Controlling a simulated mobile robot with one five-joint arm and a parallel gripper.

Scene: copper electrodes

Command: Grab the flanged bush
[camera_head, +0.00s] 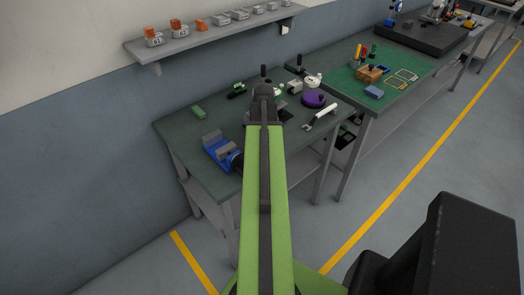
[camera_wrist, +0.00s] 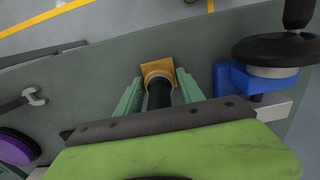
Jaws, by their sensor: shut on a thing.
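The flanged bush (camera_wrist: 158,68) shows in the wrist view as a brass-coloured piece with a squarish flange and a round collar. It sits between the tips of the two pale green fingers of my gripper (camera_wrist: 160,87), which is shut on it. A dark cylinder (camera_wrist: 159,97) lies in line with the bush, between the fingers. In the head view my arm covers the gripper and the bush. I cannot tell whether the bush touches the bench top.
On the workbench (camera_head: 183,127) stand a blue vise (camera_head: 222,152), a purple disc (camera_head: 313,98), a wrench (camera_head: 320,117) and a green block (camera_head: 199,112). The vise also shows right of my gripper in the wrist view (camera_wrist: 255,80). A shelf (camera_head: 190,38) hangs on the wall behind.

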